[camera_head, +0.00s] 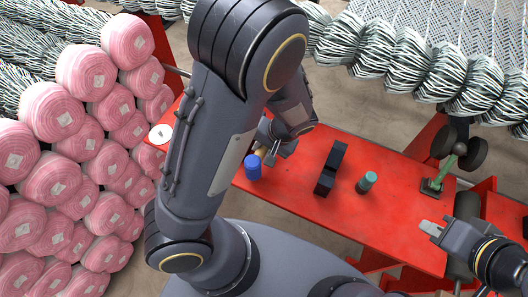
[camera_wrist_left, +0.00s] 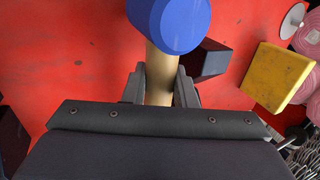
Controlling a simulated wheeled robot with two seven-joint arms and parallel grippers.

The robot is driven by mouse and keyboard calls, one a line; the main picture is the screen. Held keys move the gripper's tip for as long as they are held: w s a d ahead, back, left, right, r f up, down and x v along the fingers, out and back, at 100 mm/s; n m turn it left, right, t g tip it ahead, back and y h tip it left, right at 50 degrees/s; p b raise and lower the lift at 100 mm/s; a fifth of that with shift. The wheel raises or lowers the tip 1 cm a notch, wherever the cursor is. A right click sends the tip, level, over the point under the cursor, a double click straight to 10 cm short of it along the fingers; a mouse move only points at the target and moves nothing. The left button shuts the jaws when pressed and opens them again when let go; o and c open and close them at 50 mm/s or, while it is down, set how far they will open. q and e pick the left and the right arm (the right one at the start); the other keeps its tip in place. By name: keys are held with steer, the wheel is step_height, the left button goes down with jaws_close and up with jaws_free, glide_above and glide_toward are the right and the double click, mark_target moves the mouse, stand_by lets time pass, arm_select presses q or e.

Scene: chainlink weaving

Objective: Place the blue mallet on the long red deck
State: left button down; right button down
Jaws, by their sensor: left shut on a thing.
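The blue mallet has a blue cylindrical head (camera_head: 253,166) and a pale wooden handle. My left gripper (camera_head: 270,148) is shut on the handle, over the left part of the long red deck (camera_head: 290,196). The wrist view shows the handle (camera_wrist_left: 160,75) between the two dark fingers, with the blue head (camera_wrist_left: 168,22) beyond them. Red surface lies behind the mallet there; I cannot tell whether the head touches it. My right gripper (camera_head: 430,228) is at the lower right, near the deck's right end, away from the mallet; its finger gap is unclear.
A black stepped block (camera_head: 330,168) and a teal-topped cylinder (camera_head: 367,182) stand mid-deck. A green stand (camera_head: 437,181) is at the right end. A white disc (camera_head: 160,134) is at the left. A yellow block (camera_wrist_left: 277,77) shows in the wrist view. Pink rolls (camera_head: 85,72) are stacked left.

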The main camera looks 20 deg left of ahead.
arm_select(q)
steer(key=shift+f, duration=1.3)
steer(key=shift+f, duration=0.1)
steer(key=c, duration=1.2)
jaws_free()
steer(key=shift+d, duration=0.1)
steer(key=shift+o, duration=0.2)
steer(key=shift+d+r, duration=0.1)
steer(key=shift+r, duration=0.25)
steer(key=p+v, duration=0.1)
steer(key=v, duration=1)
steer(key=s+a+r+n+t+h, duration=0.2)
steer(key=s+a+r+t+h, duration=0.3)
steer(key=s+r, duration=0.6)
steer(key=shift+s+a+r+t+h, duration=0.2)
steer(key=shift+s+a+t+h, duration=0.2)
steer(key=shift+s+a+h, duration=1.05)
